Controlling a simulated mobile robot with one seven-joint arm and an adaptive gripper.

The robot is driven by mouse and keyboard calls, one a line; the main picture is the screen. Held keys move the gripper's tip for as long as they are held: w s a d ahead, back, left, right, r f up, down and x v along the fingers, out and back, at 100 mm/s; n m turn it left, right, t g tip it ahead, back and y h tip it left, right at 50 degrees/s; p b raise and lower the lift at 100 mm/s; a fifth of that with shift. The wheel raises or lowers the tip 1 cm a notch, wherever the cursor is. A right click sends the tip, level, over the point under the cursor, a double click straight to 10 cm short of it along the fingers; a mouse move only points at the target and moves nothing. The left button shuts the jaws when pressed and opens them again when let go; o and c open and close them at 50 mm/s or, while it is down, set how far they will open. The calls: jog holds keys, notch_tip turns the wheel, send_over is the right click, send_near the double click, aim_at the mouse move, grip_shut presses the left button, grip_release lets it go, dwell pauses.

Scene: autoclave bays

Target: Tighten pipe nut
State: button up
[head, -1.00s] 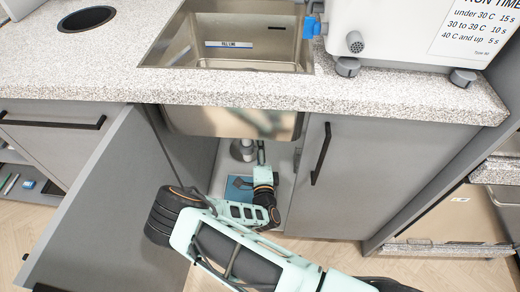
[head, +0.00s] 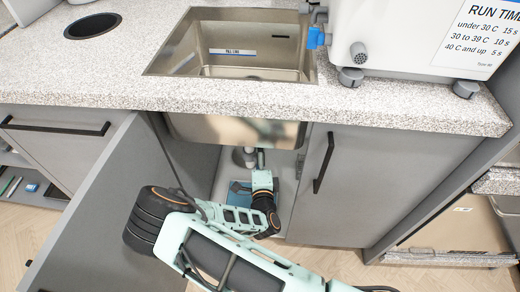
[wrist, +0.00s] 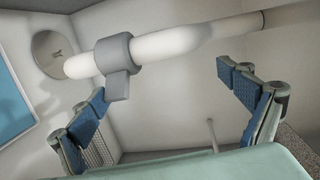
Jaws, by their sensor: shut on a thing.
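The grey pipe nut (wrist: 116,52) with a square lug sits around a white drain pipe (wrist: 180,40) in the wrist view. My gripper (wrist: 162,82) has blue-padded fingers on either side below the pipe. The left fingertip is at the nut's lug, and the fingers stand well apart. I cannot see the right finger touch the nut. In the head view my gripper (head: 261,160) is inside the open cabinet under the sink, beside the drain pipe (head: 246,158). The nut is too small to make out there.
The cabinet door (head: 100,215) stands open at left, close to my arm. The steel sink (head: 232,130) hangs above my gripper. A closed door (head: 345,185) is at right. A blue sheet (head: 239,191) lies on the cabinet floor, and a white machine (head: 410,40) stands on the counter.

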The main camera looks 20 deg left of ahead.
aim_at(255, 157)
jog(key=shift+s+a+r+p, duration=0.1)
jog(key=shift+s+r+p, duration=0.35)
jog(key=shift+s+r, duration=0.7)
jog(key=shift+c, duration=0.7)
jog(key=shift+s+r+t, duration=0.1)
jog(key=shift+s+t, duration=0.2)
jog(key=shift+s, duration=0.55)
jog(key=c, duration=0.9)
jog(key=shift+s+f, duration=0.2)
jog(key=shift+s, duration=0.1)
jog(key=shift+s+a+f+p, duration=0.1)
jog(key=shift+s+p, duration=0.15)
jog(key=shift+s, duration=0.85)
jog(key=shift+s+d+f+p, duration=0.15)
jog(key=shift+s+p, duration=0.15)
jog(key=shift+s, duration=0.85)
jog(key=shift+s+a+f+p, duration=0.15)
jog(key=shift+s+p, duration=0.1)
jog(key=shift+s, duration=0.85)
